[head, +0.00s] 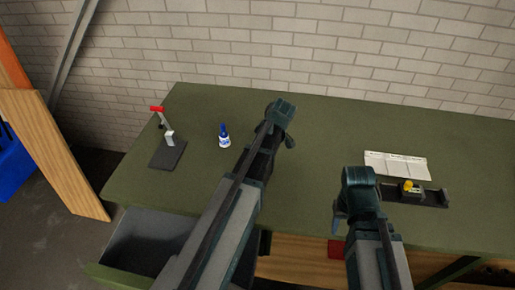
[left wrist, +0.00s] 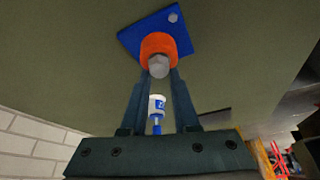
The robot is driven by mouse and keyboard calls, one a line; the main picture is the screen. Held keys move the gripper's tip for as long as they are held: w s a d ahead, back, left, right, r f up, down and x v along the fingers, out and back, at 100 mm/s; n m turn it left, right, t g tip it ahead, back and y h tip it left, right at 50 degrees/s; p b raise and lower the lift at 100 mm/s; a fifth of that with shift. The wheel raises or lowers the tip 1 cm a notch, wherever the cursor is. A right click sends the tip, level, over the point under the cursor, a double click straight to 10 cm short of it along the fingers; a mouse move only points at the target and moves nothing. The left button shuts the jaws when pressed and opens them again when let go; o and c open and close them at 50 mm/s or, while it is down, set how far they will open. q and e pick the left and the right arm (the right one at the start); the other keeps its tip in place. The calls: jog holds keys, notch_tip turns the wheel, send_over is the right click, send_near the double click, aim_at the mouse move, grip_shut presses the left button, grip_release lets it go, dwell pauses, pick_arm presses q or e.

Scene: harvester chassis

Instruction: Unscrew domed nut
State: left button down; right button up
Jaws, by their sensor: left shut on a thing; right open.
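The domed nut (left wrist: 158,66) is a grey rounded piece in the left wrist view. It sits in front of an orange ring (left wrist: 158,45) on a blue plate (left wrist: 178,20) with a second small grey fastener near its corner. My left gripper (left wrist: 158,76) has its two fingers at the sides of the nut and is shut on it. In the head view my left gripper (head: 290,138) is low over the bench, and its arm hides the plate and nut. My right gripper (head: 340,218) hangs open near the bench's front edge, apart from the nut.
A green bench (head: 310,190) carries a red-handled clamp (head: 168,138) and a white bottle with a blue cap (head: 224,140) at left. A white sectioned piece (head: 397,166) and a yellow item (head: 411,188) on a dark tray (head: 436,198) are at right. A drawer (head: 145,243) stands open.

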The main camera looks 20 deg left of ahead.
pick_arm(q)
jog(key=n, duration=0.1)
jog(key=n+g, duration=0.1)
jog(key=shift+w+n, duration=0.2)
jog(key=shift+n, duration=0.1)
jog(key=shift+s+n+g, duration=0.2)
jog(key=shift+n+g, duration=0.2)
jog(key=shift+n, duration=0.8)
jog(key=c, duration=0.9)
grip_release()
jog(key=shift+o, duration=0.2)
jog(key=m+t, duration=0.1)
jog(key=m, duration=0.1)
jog(key=shift+s+m, duration=0.2)
jog(key=shift+m, duration=0.2)
jog(key=shift+w+m+t, duration=0.2)
jog(key=shift+m+t, duration=0.3)
jog(key=shift+m, duration=0.7)
